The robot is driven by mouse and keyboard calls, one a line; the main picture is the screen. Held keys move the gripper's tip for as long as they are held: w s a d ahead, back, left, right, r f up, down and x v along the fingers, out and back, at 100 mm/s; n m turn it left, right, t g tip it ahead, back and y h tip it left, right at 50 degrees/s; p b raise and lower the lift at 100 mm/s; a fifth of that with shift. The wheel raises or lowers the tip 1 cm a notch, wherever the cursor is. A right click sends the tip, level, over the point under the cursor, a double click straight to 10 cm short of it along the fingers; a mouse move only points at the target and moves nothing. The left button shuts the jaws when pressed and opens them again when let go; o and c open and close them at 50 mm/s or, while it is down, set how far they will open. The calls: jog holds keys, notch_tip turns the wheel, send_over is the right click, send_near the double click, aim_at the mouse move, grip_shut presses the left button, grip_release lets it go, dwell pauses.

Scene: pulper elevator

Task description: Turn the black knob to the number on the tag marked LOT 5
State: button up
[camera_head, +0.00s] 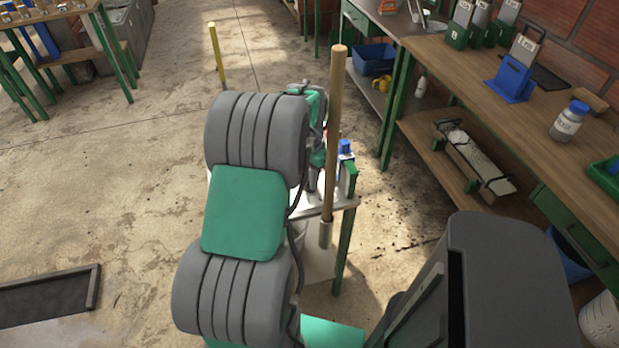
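My own grey and green arm fills the middle of the head view and covers much of a small green-legged table (345,204). I cannot make out a black knob or a tag marked LOT 5. A blue-topped item (345,150) shows on the small table, just right of my arm.
A wooden pole (335,130) stands upright beside the small table. A long workbench (470,75) on the right bears a blue stand (512,80) and a labelled jar (568,122). A dark mat (45,295) lies at lower left. The floor on the left is mostly clear.

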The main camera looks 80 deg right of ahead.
grip_shut()
jog(key=shift+n, duration=0.4)
jog(key=n, duration=0.4)
jog(key=shift+s+p, duration=0.1)
jog(key=shift+p, duration=0.2)
jog(key=shift+s+n, duration=0.1)
jog(key=shift+n, duration=2.2)
jog(key=shift+o, duration=1.4)
grip_release()
jog(key=shift+r, duration=0.1)
